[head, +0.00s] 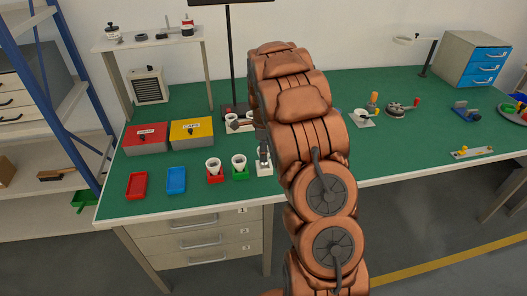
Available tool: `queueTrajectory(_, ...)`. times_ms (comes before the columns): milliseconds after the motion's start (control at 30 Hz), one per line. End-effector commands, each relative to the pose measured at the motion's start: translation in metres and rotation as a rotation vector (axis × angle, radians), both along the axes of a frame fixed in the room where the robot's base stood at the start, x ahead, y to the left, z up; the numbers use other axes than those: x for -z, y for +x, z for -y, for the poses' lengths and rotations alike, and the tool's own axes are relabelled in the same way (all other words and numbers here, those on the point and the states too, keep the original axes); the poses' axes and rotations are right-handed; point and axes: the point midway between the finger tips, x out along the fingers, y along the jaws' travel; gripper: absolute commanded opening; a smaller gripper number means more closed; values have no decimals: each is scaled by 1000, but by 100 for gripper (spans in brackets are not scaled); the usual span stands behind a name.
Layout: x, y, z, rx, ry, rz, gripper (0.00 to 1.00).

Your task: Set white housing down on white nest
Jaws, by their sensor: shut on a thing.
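My copper-coloured arm reaches down over the green bench in the head view. My gripper (264,155), small and grey, is shut on the white housing at the white nest (264,171). The arm and gripper mostly hide the housing, so I cannot tell whether it touches the nest or hangs just above it. The white nest is at the right end of a short row near the bench's front edge. The green nest (240,177) and the red nest (215,179) stand to its left, each with a white cup-like part in it.
Red (137,185) and blue (176,180) trays lie left of the nests. Behind them are a red box (145,147) and a yellow-topped box (192,142). A dark pole (231,70) stands behind. Bare bench lies right of my arm (390,150).

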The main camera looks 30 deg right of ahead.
Motion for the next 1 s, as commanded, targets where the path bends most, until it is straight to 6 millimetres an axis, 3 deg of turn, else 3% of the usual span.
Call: queueTrajectory(1000, 13, 0, 0, 0, -1, 1, 20)
